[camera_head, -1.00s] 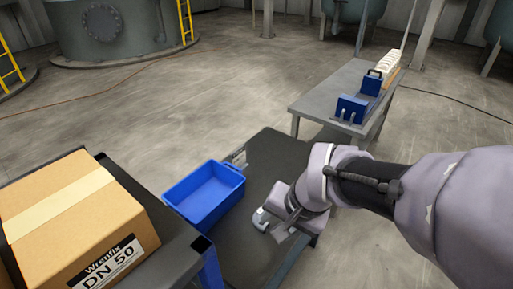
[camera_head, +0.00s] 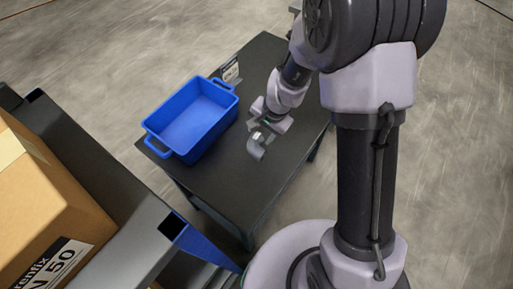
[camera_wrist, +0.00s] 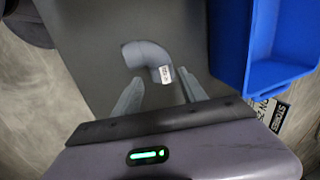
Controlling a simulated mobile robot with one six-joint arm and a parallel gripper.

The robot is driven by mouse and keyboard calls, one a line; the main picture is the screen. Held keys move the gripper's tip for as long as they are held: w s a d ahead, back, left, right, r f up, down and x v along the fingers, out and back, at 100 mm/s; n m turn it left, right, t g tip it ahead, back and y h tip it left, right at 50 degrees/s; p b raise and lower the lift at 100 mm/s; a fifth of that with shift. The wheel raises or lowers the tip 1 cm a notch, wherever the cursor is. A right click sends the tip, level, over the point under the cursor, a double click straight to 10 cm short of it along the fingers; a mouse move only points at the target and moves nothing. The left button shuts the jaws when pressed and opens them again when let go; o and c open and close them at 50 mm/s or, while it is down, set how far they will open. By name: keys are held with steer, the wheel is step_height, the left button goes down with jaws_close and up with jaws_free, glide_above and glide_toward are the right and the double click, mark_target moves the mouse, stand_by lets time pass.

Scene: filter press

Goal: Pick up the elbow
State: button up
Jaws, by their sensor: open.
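The elbow (camera_head: 256,147) is a grey bent pipe fitting on the dark table (camera_head: 240,205), to the right of the blue bin. In the wrist view the elbow (camera_wrist: 146,57) lies just beyond my fingertips, with a small white label on its near end. My gripper (camera_head: 261,126) is right at the elbow in the head view. In the wrist view my gripper (camera_wrist: 158,90) is open, its two fingers apart with the labelled end in front of the gap. I cannot tell whether a finger touches the elbow.
An empty blue bin (camera_head: 193,120) stands on the table left of the elbow; it also shows in the wrist view (camera_wrist: 262,68). A cardboard box (camera_head: 45,205) sits on a nearer surface at left. The table's front part is clear.

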mark_target(258, 136)
steer(key=b+x, duration=0.2)
steer(key=x, duration=0.2)
steer(key=shift+w+a+f, duration=0.15)
steer(key=shift+w+f, duration=0.05)
steer(key=shift+f, duration=0.1)
steer(key=shift+r, duration=0.2)
steer(key=shift+c, duration=0.2)
jaws_close()
steer(key=shift+r, duration=0.1)
